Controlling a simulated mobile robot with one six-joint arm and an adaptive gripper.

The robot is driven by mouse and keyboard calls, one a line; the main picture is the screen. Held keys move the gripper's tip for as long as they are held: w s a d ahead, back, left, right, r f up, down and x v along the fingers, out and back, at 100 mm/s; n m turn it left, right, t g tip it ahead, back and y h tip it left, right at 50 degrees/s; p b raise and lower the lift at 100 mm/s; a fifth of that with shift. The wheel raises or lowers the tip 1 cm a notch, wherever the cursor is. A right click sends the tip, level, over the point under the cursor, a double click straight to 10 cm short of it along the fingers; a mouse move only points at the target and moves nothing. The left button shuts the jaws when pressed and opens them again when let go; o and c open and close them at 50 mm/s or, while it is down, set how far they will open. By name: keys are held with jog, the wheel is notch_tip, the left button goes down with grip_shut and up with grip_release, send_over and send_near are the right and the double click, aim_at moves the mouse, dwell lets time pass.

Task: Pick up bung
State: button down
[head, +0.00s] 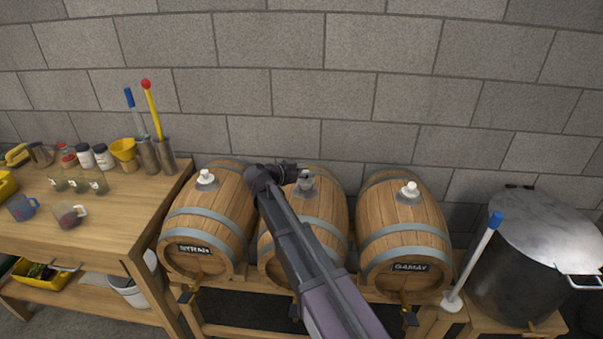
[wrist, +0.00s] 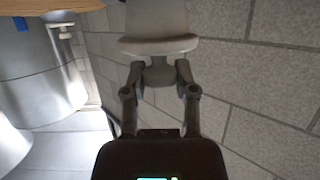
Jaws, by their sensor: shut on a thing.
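Three wooden barrels lie side by side in the head view, and pale bungs show on top of the left barrel (head: 205,177) and the right barrel (head: 410,190). My arm hides part of the middle barrel.
A wooden bench (head: 110,210) with jars, cups and a yellow funnel (head: 123,149) stands on the left. A large steel pot (head: 520,270) and a blue-handled paddle (head: 478,255) are on the right. A block wall (head: 330,60) is close behind the barrels.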

jog(key=shift+r+p, duration=0.35)
jog(key=shift+r, duration=0.4)
jog(key=s+a+r+p, duration=0.1)
jog(key=s+a, duration=0.3)
jog(key=s, duration=1.1)
jog(key=shift+s, duration=0.3)
jog(key=shift+r, duration=0.1)
jog(key=shift+s, duration=0.1)
